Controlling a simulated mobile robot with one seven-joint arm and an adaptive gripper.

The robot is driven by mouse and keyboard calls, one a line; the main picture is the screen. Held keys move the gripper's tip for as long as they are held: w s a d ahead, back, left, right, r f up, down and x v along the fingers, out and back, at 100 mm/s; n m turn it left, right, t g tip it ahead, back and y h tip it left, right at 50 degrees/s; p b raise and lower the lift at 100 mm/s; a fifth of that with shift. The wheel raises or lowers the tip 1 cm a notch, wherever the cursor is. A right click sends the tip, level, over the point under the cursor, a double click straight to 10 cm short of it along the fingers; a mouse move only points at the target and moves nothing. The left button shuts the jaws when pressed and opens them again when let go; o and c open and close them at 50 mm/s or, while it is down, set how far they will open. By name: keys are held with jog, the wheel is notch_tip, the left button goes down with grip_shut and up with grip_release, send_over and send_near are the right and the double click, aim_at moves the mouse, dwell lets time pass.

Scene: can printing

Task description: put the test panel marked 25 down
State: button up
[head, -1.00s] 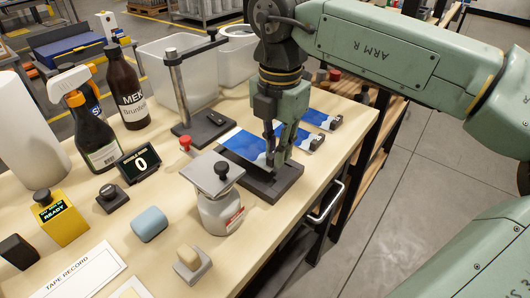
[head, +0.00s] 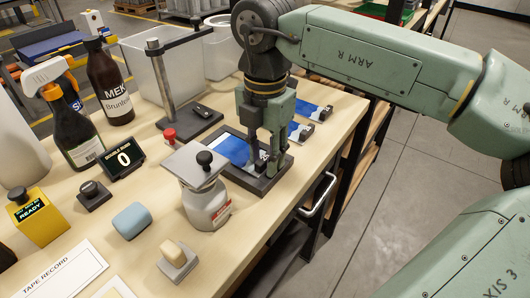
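A blue-and-white test panel (head: 233,149) lies in the dark, low-rimmed holder (head: 257,185) near the right side of the bench. Its marking is too small to read. My gripper (head: 263,157) points down over the panel's right end, with its fingers around a dark block there. I cannot tell whether the fingers press on the block or stand clear of it. The fingers and the block hide that end of the panel.
Other blue-and-white panels (head: 296,131) lie just behind my gripper, by the bench edge. A white jar with a grey plate on top (head: 207,200) stands close in front of the holder. A dark stand with a post (head: 187,123) is behind left.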

notch_tip(320, 180, up, 12)
jog(key=shift+r+b, duration=0.15)
jog(key=shift+b, duration=0.15)
dwell(0.5)
